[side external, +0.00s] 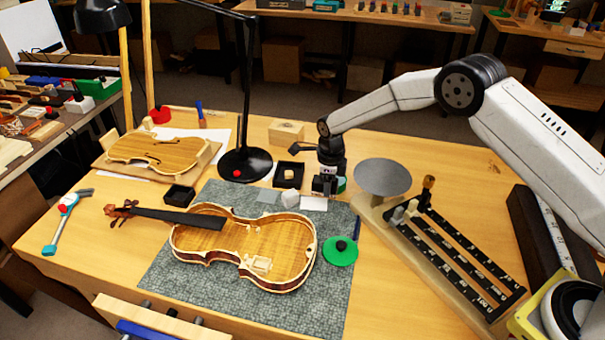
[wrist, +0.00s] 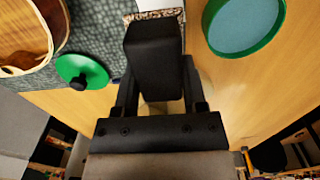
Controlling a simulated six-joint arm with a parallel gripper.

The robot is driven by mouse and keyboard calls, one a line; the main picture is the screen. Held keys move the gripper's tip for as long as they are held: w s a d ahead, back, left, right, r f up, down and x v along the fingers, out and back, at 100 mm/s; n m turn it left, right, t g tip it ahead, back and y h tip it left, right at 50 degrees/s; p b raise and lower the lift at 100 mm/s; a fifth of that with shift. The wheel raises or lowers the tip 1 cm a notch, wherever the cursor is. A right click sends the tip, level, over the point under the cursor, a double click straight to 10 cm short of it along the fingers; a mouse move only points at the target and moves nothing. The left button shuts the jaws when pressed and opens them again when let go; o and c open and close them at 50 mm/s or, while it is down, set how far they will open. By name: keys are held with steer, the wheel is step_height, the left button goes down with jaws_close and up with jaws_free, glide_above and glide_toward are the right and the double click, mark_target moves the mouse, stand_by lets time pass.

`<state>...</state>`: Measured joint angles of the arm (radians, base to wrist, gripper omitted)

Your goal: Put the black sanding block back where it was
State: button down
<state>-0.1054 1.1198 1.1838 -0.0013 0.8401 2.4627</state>
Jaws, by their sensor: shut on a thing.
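My gripper (side external: 325,190) is above the back right part of the grey mat (side external: 335,320), pointing down. In the wrist view its fingers are shut on the black sanding block (wrist: 153,58), which sits between them. A speckled strip (wrist: 155,15) shows at the block's far end. In the side external view the block is hard to tell from the dark gripper. I cannot tell whether it touches the surface below. A white sheet (side external: 314,203) and a grey sheet (side external: 268,196) lie close by at the mat's back edge.
A green round tin (wrist: 280,35) is close to my gripper. A black lamp base (side external: 245,168) stands behind.

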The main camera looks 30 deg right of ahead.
mark_target(327, 207)
steer(key=shift+f, duration=1)
steer(key=shift+f, duration=1.85)
steer(key=shift+f, duration=0.1)
steer(key=shift+c, duration=0.7)
jaws_free()
step_height(327, 207, up, 12)
steer(key=shift+r, duration=0.1)
